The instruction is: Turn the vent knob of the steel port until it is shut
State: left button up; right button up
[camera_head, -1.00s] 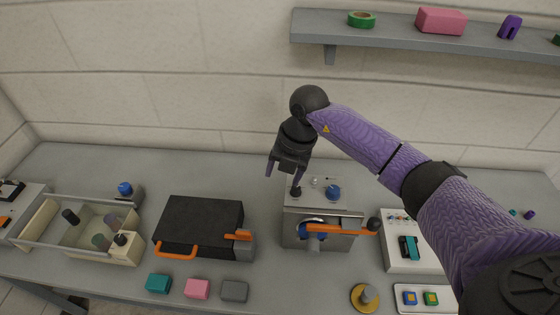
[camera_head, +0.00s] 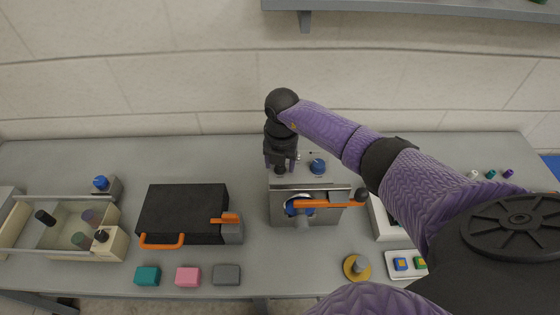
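The steel port (camera_head: 335,212) is a metal box on the bench, with an orange lever (camera_head: 325,204) across its front. On its top are a blue knob (camera_head: 318,167) at the right and a small black knob (camera_head: 281,170) at the left. I cannot tell from the picture alone which is the vent knob, nor its turn angle. My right gripper (camera_head: 281,165) points down at the black knob, fingers apart on either side of it. Whether they touch it is not clear. The blue knob stands free, right of the gripper. My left gripper is not in view.
A black case (camera_head: 182,212) with orange handles stands left of the port. Further left are an open bin (camera_head: 65,203) and another blue knob (camera_head: 101,183). Small blocks lie in front, including a pink block (camera_head: 188,277). A shelf (camera_head: 400,8) hangs above.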

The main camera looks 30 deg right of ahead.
grip_shut()
